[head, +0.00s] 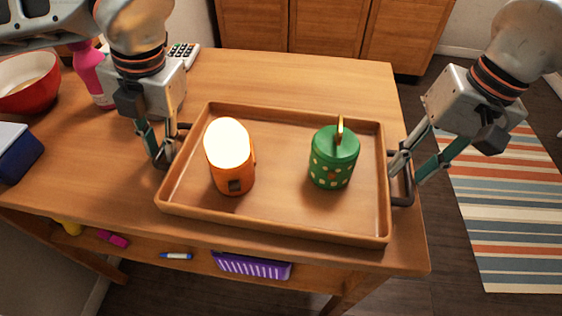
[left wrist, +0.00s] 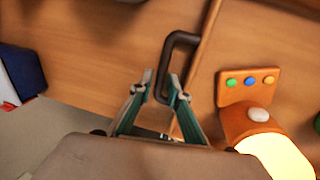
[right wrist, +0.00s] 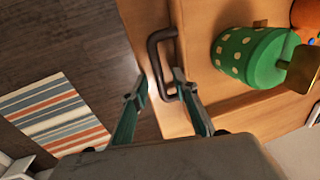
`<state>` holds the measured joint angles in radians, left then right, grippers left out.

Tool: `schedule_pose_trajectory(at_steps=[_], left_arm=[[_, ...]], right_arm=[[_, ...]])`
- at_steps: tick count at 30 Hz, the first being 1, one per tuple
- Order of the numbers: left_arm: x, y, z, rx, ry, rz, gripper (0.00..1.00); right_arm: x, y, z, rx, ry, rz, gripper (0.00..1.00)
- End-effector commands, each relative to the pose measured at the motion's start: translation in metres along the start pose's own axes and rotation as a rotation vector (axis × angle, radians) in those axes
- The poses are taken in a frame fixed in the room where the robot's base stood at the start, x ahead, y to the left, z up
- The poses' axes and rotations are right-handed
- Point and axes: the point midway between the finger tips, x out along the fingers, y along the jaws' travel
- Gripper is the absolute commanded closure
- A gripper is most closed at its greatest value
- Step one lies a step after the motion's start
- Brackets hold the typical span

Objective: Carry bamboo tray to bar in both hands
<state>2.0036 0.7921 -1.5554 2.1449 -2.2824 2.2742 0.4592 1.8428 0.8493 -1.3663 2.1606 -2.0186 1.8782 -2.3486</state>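The bamboo tray (head: 275,228) lies on the wooden table and has a dark handle at each end. It carries an orange lantern-like object (head: 232,178) with a bright white top and a green dotted canister (head: 334,168). My left gripper (head: 164,158) is at the left handle (left wrist: 185,38). In the left wrist view its fingers are apart, with the handle bar between them. My right gripper (head: 405,172) is at the right handle (head: 404,201). In the right wrist view its fingers are apart on either side of the handle bar (right wrist: 155,62). Contact cannot be told.
A red bowl (head: 30,85), a pink bottle (head: 90,72) and a blue box (head: 17,155) stand on the table's left part. A purple basket (head: 252,265) is on the shelf below. A striped rug (head: 510,220) lies at right.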

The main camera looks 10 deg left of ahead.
Motion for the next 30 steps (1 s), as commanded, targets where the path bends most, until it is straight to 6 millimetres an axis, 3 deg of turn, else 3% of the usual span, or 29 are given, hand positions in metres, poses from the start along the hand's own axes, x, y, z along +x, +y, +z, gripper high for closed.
schedule_pose_trajectory(at_steps=[9, 10, 12, 13, 25, 30], left_arm=[[0.002, 0.000, 0.000, 0.000, -0.002, 0.000, 0.83], [0.002, 0.000, 0.000, 0.000, -0.002, 0.000, 0.85], [0.002, 0.000, 0.000, 0.000, -0.002, 0.000, 1.00], [0.002, 0.000, 0.000, 0.000, -0.002, 0.000, 1.00], [0.001, 0.000, 0.000, -0.001, -0.004, 0.000, 1.00], [-0.010, 0.002, 0.000, -0.004, -0.018, 0.001, 1.00]], right_arm=[[0.002, 0.000, 0.000, -0.001, 0.000, 0.000, 0.71], [0.002, 0.000, 0.000, -0.001, 0.000, 0.000, 0.74], [0.002, 0.000, 0.000, -0.001, 0.000, 0.000, 0.92], [0.002, 0.000, 0.000, -0.001, 0.000, 0.000, 1.00], [0.001, -0.001, 0.000, -0.001, 0.003, -0.001, 1.00], [-0.010, -0.002, 0.000, -0.003, 0.018, -0.002, 1.00]])
